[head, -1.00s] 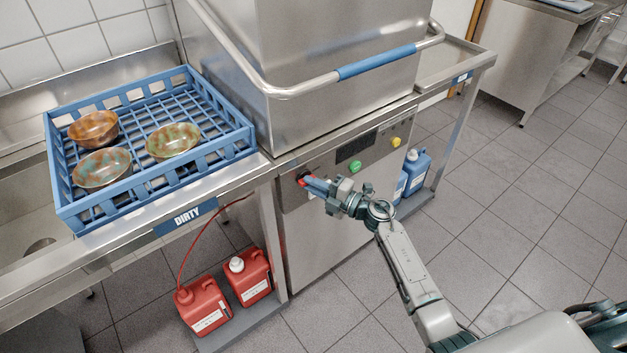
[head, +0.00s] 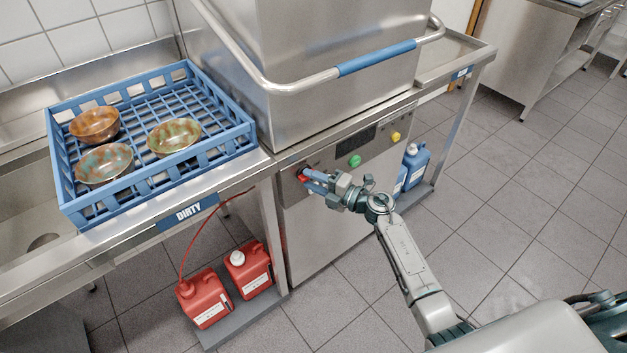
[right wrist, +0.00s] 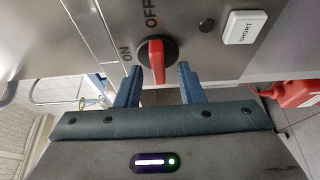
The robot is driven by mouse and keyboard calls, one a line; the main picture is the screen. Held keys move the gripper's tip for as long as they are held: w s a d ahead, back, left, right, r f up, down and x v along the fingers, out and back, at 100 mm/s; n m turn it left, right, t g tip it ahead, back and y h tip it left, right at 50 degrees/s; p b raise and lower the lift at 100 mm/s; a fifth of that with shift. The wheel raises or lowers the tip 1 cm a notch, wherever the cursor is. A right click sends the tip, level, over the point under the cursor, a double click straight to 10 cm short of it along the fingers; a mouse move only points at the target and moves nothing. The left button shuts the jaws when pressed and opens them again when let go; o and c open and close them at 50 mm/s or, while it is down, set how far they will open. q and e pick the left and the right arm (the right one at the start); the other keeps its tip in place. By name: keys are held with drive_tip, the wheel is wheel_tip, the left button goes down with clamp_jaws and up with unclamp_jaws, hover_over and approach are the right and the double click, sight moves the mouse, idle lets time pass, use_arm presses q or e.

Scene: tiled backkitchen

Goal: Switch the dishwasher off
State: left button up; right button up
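The dishwasher (head: 335,235) is a steel hood machine with a control panel on its front. At the panel's left end is a red and black rotary switch (head: 301,173), partly hidden by my gripper. In the right wrist view the switch (right wrist: 157,62) shows a red grip bar on a black disc, with ON and OFF printed beside it. The bar lies nearly upright in that picture. My right gripper (head: 312,182) is at the switch with its blue fingers open. In the right wrist view the fingertips (right wrist: 159,68) are on either side of the bar; contact cannot be told. My left gripper is out of view.
A green button (head: 354,161) and a yellow button (head: 395,137) sit further right on the panel. A white SHORT button (right wrist: 244,27) is near the switch. A blue rack (head: 160,190) with bowls stands left. Red canisters (head: 248,271) are below. The hood handle (head: 375,58) juts out above.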

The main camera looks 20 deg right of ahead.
drive_tip(key=b+v, duration=0.2)
drive_tip(key=v, duration=0.8)
drive_tip(key=shift+s+d, duration=0.25)
drive_tip(key=shift+s, duration=0.1)
